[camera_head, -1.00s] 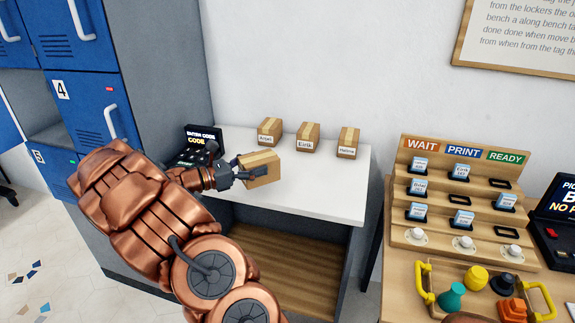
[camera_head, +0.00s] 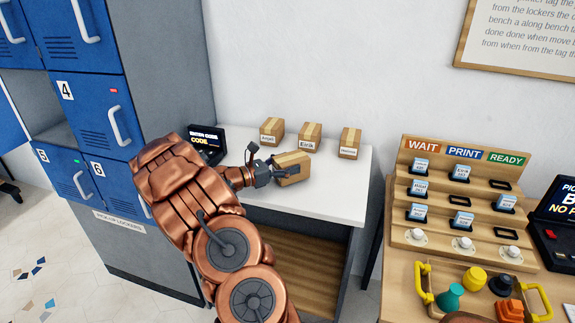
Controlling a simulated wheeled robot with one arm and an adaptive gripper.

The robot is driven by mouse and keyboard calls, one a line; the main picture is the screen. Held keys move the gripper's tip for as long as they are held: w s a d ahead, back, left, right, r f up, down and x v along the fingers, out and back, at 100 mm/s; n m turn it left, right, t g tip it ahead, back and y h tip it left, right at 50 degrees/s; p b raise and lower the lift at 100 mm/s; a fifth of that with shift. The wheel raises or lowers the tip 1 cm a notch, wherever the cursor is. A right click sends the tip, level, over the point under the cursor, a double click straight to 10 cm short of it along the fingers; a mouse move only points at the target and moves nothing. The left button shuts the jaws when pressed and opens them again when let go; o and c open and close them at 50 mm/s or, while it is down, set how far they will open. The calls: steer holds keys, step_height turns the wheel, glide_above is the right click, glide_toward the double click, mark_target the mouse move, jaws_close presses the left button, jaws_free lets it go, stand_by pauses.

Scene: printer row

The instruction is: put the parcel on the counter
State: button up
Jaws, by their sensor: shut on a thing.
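My gripper (camera_head: 277,172) is shut on a brown cardboard parcel (camera_head: 294,167) with a paler tape strip. The parcel is over the white counter (camera_head: 335,198), in front of the row of labelled parcels. I cannot tell whether it touches the counter top. Any label on it is hidden from this view. My copper arm reaches in from the bottom and covers the counter's left front part.
Three labelled parcels stand along the counter's back: the left one (camera_head: 271,130), Eirik (camera_head: 310,137) and the right one (camera_head: 349,143). A code keypad (camera_head: 206,141) is at the left by blue lockers (camera_head: 98,112). The counter's right front is clear. A wooden rack (camera_head: 455,190) stands right.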

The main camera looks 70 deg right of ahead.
steer(key=shift+f, duration=0.35)
steer(key=shift+f, duration=0.1)
steer(key=o, duration=1.3)
